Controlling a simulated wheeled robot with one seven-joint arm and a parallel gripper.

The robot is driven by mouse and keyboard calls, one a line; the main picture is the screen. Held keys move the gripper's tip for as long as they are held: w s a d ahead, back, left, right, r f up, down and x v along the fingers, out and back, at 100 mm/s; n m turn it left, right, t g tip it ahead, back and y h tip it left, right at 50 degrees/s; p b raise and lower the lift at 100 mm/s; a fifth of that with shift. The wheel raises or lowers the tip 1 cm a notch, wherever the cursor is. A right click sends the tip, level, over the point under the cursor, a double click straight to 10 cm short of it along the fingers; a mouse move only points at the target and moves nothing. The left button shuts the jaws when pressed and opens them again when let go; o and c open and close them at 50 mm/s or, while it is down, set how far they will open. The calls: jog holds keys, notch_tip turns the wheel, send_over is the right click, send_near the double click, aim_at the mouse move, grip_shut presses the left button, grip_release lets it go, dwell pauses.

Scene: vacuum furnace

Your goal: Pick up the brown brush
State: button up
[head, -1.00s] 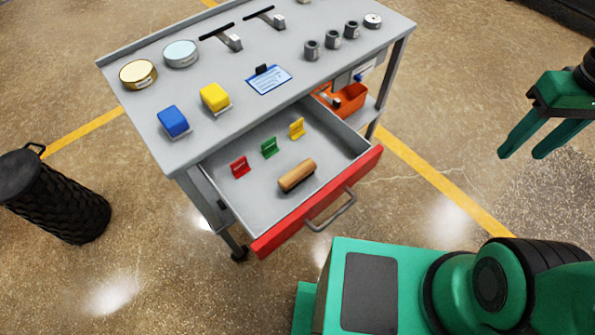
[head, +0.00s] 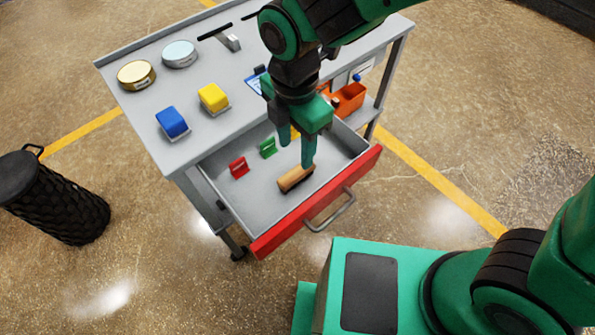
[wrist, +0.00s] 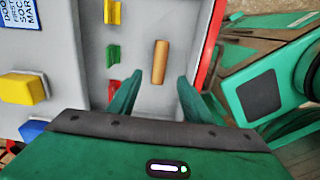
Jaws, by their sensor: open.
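The brown brush (head: 291,179) has a light wooden back and dark bristles below. It lies in the open drawer (head: 235,200) near the red front. In the wrist view the brush (wrist: 160,62) lies ahead of the fingertips, between their lines. My gripper (head: 297,152) is open and empty, pointing down above the drawer. In the head view one finger overlaps the right end of the brush. In the wrist view the fingers (wrist: 158,88) appear apart from it.
Red (head: 238,167) and green (head: 267,148) clips stand in the drawer; a yellow clip (wrist: 113,13) shows in the wrist view. Blue (head: 172,122) and yellow (head: 213,97) blocks sit on the cart top. A black bin (head: 55,200) stands at left.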

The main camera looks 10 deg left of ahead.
send_over(297, 171)
jog(key=f, duration=0.5)
jog(key=shift+s+a+f, duration=0.1)
jog(key=shift+s+a, duration=0.1)
jog(key=shift+s, duration=0.05)
jog(key=shift+w+d+f, duration=0.1)
jog(key=shift+w+f, duration=0.05)
jog(key=shift+f, duration=1.25)
jog(key=shift+w+d+f, duration=0.1)
jog(key=shift+f, duration=1.3)
jog(key=shift+c, duration=0.6)
grip_shut()
jog(key=shift+r, duration=0.1)
